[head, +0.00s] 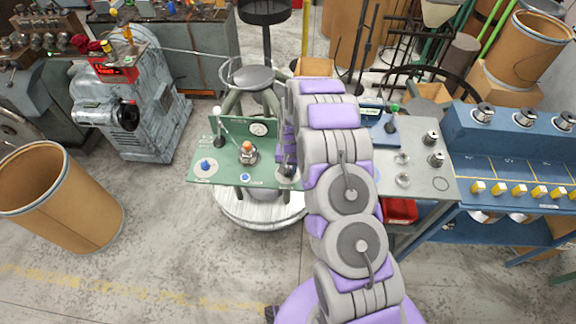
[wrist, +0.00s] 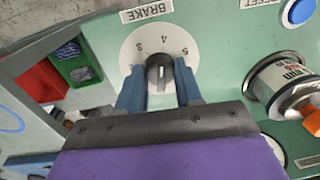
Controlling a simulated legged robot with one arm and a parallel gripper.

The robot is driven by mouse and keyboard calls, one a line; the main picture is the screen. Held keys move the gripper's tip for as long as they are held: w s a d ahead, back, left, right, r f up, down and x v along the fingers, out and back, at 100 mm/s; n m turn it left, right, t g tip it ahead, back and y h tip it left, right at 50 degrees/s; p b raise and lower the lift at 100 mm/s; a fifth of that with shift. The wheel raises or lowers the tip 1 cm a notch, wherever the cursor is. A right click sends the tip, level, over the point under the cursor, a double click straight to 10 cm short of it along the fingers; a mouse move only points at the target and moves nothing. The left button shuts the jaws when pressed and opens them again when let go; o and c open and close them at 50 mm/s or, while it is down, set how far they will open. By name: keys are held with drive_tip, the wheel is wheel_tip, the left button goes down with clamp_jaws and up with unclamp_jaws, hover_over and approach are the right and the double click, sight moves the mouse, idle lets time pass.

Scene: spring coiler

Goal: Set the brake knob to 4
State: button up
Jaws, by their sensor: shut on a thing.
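The brake knob (wrist: 158,66) is a dark round knob on a white dial plate (wrist: 128,55) on the green panel. The numbers 3, 4 and 5 show along the dial's far edge, with 4 in the middle, below the BRAKE label (wrist: 146,10). My gripper (wrist: 159,78) has one blue-grey finger on each side of the knob and is shut on it. A pale mark shows on the knob, but I cannot tell for sure which number it points to.
The green panel (head: 222,172) carries a blue knob (head: 205,165), a gauge (head: 258,129) and an orange-topped part (head: 247,152), which also shows right of my gripper in the wrist view (wrist: 290,88). Red and green bins (wrist: 42,80) lie left.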

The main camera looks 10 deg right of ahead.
sight(290, 171)
drive_tip(key=shift+m, duration=0.6)
drive_tip(key=shift+p, duration=0.3)
drive_tip(key=o, duration=1)
drive_tip(key=shift+s+d+r, duration=0.1)
drive_tip(key=shift+d+r, duration=0.1)
drive_tip(key=shift+r, duration=4.15)
drive_tip(key=shift+s+d+r, duration=0.1)
drive_tip(key=shift+d+r, duration=0.05)
drive_tip(key=shift+r, duration=4.15)
